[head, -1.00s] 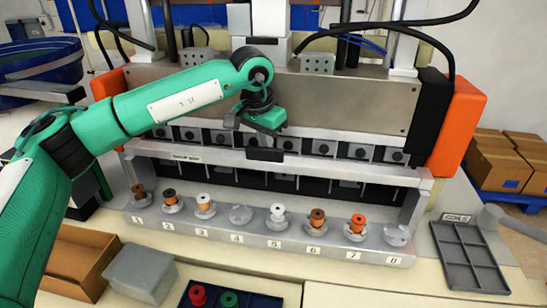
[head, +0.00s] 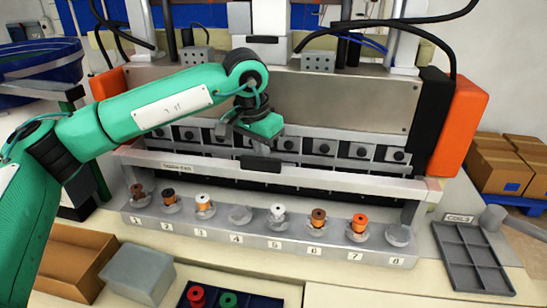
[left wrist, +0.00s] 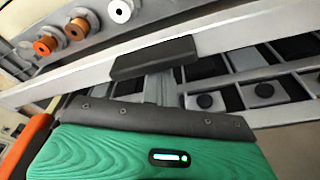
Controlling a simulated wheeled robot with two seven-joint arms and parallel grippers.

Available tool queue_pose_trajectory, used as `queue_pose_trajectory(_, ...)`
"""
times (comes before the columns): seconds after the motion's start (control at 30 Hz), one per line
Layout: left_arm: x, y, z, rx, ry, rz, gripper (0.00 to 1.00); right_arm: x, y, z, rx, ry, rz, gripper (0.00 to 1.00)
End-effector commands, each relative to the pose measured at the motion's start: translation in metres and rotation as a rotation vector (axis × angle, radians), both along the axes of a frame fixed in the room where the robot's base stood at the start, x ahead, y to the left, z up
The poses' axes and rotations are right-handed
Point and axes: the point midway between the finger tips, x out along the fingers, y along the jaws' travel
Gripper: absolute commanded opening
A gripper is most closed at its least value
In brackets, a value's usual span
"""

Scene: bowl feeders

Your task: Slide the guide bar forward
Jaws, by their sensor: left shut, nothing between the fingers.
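The guide bar (head: 340,183) is a long pale metal bar across the front of the machine, with a black handle (head: 261,163) near its middle. In the left wrist view the bar (left wrist: 235,33) crosses diagonally and the handle (left wrist: 155,59) stands on it. My left gripper (head: 256,147) is shut and empty, on the machine side of the handle. In the left wrist view its narrow fingers (left wrist: 158,88) reach up to the handle's back edge. Whether they press on it is hard to tell. My right gripper is not in view.
A numbered rail (head: 290,247) with several spools stands in front of the bar. A grey COILS tray (head: 472,262) lies at the right. A brown box (head: 75,262), a grey bin (head: 137,275) and a dark tray with red and green spools (head: 250,301) are in front.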

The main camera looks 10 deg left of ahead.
Motion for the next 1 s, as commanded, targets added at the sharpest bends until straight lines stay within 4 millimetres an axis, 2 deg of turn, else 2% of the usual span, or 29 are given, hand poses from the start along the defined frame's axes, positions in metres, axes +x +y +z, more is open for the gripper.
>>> queue_pose_trajectory(0.03, -0.005, -0.001, -0.012, 0.008, 0.016, -0.005, 0.00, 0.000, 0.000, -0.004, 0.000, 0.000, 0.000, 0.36)
queue_pose_trajectory(0.8, -0.043, -0.001, -0.012, 0.008, 0.015, -0.005, 0.00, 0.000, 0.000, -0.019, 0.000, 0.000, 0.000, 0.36)
queue_pose_trajectory(1.0, -0.039, 0.000, -0.013, 0.008, 0.016, -0.001, 0.00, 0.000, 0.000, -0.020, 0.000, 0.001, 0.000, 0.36)
